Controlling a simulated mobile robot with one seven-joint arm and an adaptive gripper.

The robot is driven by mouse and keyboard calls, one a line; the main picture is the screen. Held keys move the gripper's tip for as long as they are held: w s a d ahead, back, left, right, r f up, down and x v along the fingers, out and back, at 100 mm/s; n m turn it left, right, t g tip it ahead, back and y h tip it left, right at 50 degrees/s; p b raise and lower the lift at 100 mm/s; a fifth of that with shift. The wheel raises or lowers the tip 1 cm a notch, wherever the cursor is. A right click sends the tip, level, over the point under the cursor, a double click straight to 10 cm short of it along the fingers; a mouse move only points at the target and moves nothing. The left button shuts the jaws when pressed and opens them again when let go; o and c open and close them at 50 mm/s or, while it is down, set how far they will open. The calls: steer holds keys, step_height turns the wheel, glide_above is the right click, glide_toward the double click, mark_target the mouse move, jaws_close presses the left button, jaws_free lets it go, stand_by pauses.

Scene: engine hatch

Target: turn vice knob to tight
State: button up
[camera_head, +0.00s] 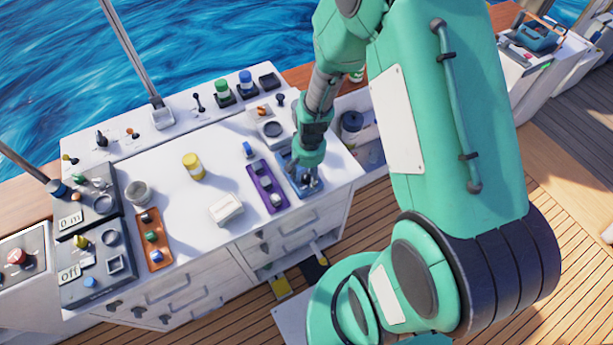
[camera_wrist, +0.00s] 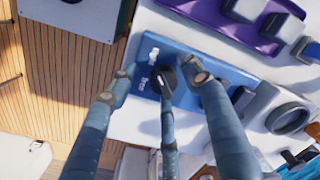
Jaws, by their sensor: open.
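A blue vice panel (camera_head: 289,168) lies at the right end of the white worktop. My gripper (camera_head: 309,181) points down over this panel. In the wrist view my gripper (camera_wrist: 164,76) is open, with its fingers spread on both sides of the knob and a third finger close below it. I cannot tell whether any finger touches the knob. The head view hides the knob behind my gripper.
A purple panel (camera_head: 266,187) lies just left of the blue one. A grey round part (camera_wrist: 278,108) stands close to the right of my fingers in the wrist view. A white box (camera_head: 226,208), yellow jar (camera_head: 193,166) and orange panel (camera_head: 152,240) are further left.

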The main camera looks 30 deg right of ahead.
steer(key=shift+w+d+r, duration=0.1)
steer(key=shift+r, duration=0.3)
step_height(320, 180, up, 11)
steer(key=shift+s+d, duration=0.2)
steer(key=shift+d, duration=0.05)
stand_by(0.4)
step_height(320, 180, up, 15)
steer(key=n+t+b, duration=0.3)
steer(key=b, duration=0.1)
glide_above(308, 178)
steer(key=s+a, duration=0.4)
steer(key=a, duration=0.1)
steer(key=s+a+r+n+t+b, duration=0.2)
steer(key=s+a+r+b, duration=0.1)
steer(key=s+r, duration=0.6)
steer(key=s, duration=0.2)
steer(key=shift+s+a+h, duration=0.15)
steer(key=shift+s+h, duration=0.15)
steer(key=shift+s, duration=0.1)
stand_by(1.0)
